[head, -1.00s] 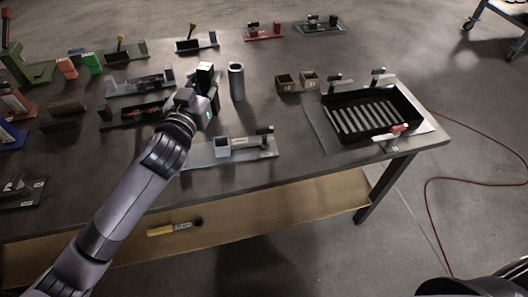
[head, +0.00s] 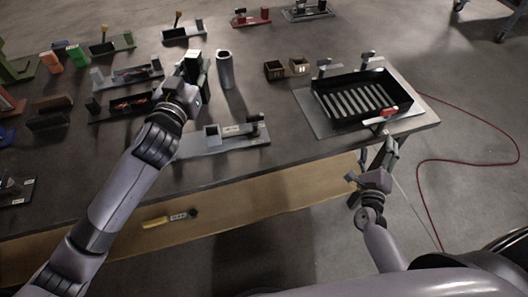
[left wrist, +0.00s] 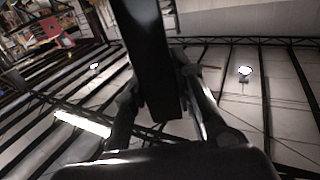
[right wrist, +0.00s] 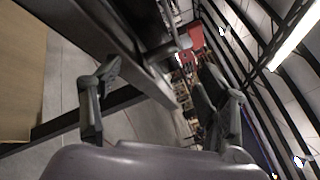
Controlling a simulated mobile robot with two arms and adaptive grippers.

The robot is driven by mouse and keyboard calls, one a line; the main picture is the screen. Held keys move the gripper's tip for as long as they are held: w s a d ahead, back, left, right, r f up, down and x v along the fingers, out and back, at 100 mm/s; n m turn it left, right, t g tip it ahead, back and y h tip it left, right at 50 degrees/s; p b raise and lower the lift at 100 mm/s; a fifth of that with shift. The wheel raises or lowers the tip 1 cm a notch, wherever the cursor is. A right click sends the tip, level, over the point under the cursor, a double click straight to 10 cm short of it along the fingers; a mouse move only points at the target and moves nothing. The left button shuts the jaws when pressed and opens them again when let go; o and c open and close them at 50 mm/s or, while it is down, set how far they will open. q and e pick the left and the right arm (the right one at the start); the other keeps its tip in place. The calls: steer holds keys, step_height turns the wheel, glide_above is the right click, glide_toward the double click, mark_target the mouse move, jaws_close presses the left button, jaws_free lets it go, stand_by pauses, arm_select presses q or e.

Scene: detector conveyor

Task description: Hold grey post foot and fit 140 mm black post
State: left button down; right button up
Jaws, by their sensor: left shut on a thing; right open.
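My left gripper (head: 193,78) is shut on a dark upright bar with a pale top, which looks like the black post (head: 192,62). In the left wrist view the black post (left wrist: 152,50) stands between both fingers. A grey hollow square block (head: 212,133) sits on a light grey fixture plate (head: 235,142) in front of that gripper; it may be the grey post foot, but I cannot tell for sure. My right gripper (head: 374,160) is open and empty off the table's front right edge. Its spread fingers also show in the right wrist view (right wrist: 160,80).
A grey tube (head: 225,70) stands right of the left gripper. Several small fixtures crowd the left and back. The table edge (head: 420,125) is close to the right gripper.

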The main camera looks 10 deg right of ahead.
step_height(320, 180, up, 5)
steer(key=d+m+h, duration=0.1)
steer(key=m+h, duration=0.1)
steer(key=m, duration=0.3)
steer(key=t+y, duration=0.2)
steer(key=y, duration=0.9)
glide_toward(256, 123)
steer(key=shift+s+d, duration=0.3)
steer(key=shift+s, duration=0.1)
steer(key=shift+w+a+r, duration=0.1)
steer(key=shift+w+a, duration=0.05)
steer(key=shift+a, duration=0.1)
steer(key=w, duration=1.1)
steer(key=shift+w, duration=0.35)
steer(key=shift+c, duration=0.3)
jaws_close()
